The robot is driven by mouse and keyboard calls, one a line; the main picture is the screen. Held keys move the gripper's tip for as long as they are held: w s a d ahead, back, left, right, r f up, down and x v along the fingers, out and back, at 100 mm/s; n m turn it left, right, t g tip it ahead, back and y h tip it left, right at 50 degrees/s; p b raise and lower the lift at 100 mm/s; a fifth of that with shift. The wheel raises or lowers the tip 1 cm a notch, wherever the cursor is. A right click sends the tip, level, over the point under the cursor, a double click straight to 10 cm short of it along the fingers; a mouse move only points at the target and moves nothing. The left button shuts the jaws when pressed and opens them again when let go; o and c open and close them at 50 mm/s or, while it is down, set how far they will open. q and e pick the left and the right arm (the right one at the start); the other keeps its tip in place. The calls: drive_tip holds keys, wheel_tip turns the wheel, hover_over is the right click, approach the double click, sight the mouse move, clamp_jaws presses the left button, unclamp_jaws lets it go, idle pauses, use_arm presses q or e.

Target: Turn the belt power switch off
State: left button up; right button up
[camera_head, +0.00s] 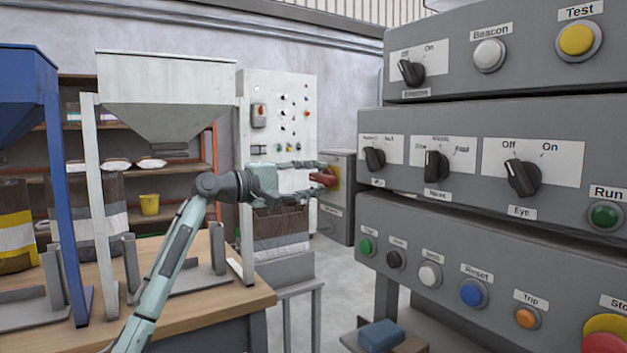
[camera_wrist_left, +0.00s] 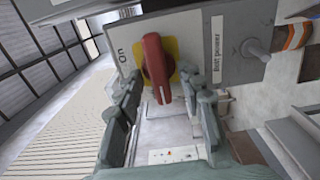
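The belt power switch is a red rotary handle (camera_wrist_left: 154,62) on a yellow plate, on the front of a grey box (camera_wrist_left: 205,45) labelled "Belt power". An "On" label sits on the box to the left of the handle in the wrist view. The handle (camera_head: 325,179) also shows in the head view, on the grey box (camera_head: 339,215) beyond my arm. My left gripper (camera_head: 313,181) is open at the handle. In the wrist view its fingers (camera_wrist_left: 167,98) stand on either side of the handle's lower end, with gaps visible. My right gripper is not in view.
A grey control panel (camera_head: 375,212) with knobs and buttons fills the right side. A white hopper (camera_head: 165,90) on posts stands over a wooden table (camera_head: 235,290) at left. A bag (camera_head: 280,230) sits on a stand below my left gripper.

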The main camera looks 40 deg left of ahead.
use_arm(q)
drive_tip(key=v, duration=1.2)
